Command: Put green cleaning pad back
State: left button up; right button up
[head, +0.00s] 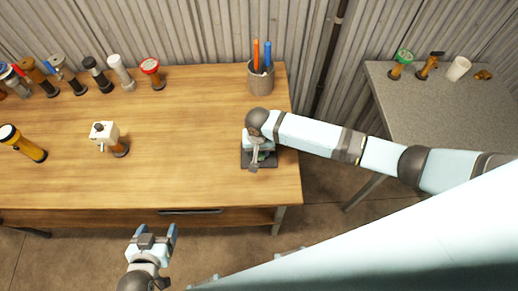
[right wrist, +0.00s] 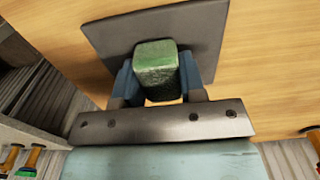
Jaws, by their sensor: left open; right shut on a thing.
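The green cleaning pad (right wrist: 155,62) is a small green block, seen between the two blue fingers of my right gripper (right wrist: 157,80) in the right wrist view. My right gripper is shut on it, over a dark grey square mat (right wrist: 105,38) on the wooden table. In the head view the mat (head: 246,162) lies near the table's right front edge, and my right gripper (head: 259,160) mostly hides the pad. I cannot tell whether the pad touches the mat. My left gripper (head: 153,234) is open and empty, in front of the table's front edge.
A grey-brown cup (head: 260,80) with orange and blue tools stands at the table's back right. Several valve-like fittings line the back left. A white-topped fitting (head: 105,133) and a yellow torch (head: 23,143) are at left. A grey side table (head: 440,105) holds small items.

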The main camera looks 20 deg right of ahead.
jog(key=shift+f, duration=0.1)
jog(key=o, duration=1)
jog(key=shift+c, duration=0.2)
